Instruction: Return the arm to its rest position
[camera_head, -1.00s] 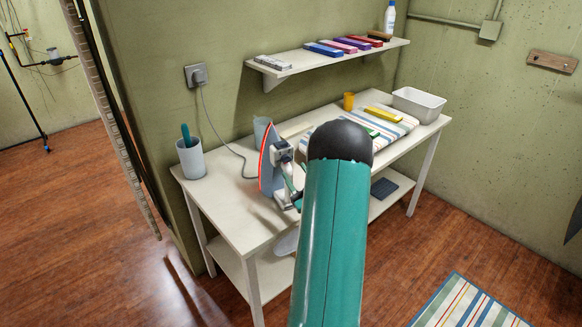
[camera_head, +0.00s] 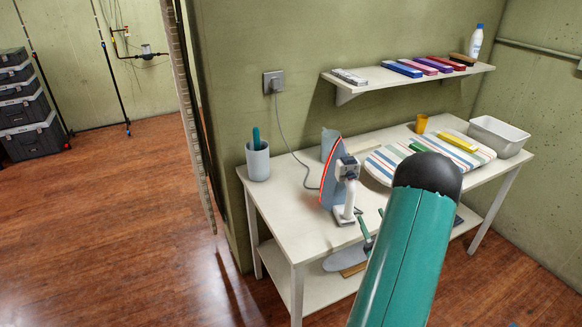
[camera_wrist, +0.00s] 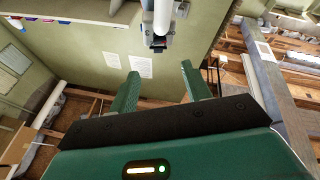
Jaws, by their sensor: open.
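My arm (camera_head: 405,240) shows in the head view as a thick teal link with a black rounded end. It rises from the bottom edge right of centre and covers part of the white workbench (camera_head: 290,232). In the wrist view my gripper (camera_wrist: 161,69) has its two green fingers spread wide, with nothing between them. The wrist view looks towards wall and ceiling.
A grey upright plate with a red edge (camera_head: 330,178), a cup (camera_head: 257,162), a striped pad (camera_head: 385,162) and a white tub (camera_head: 498,136) are on the bench. A wall shelf (camera_head: 420,80) hangs above. Black cases (camera_head: 30,115) stand far left. The wooden floor (camera_head: 110,220) at left is clear.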

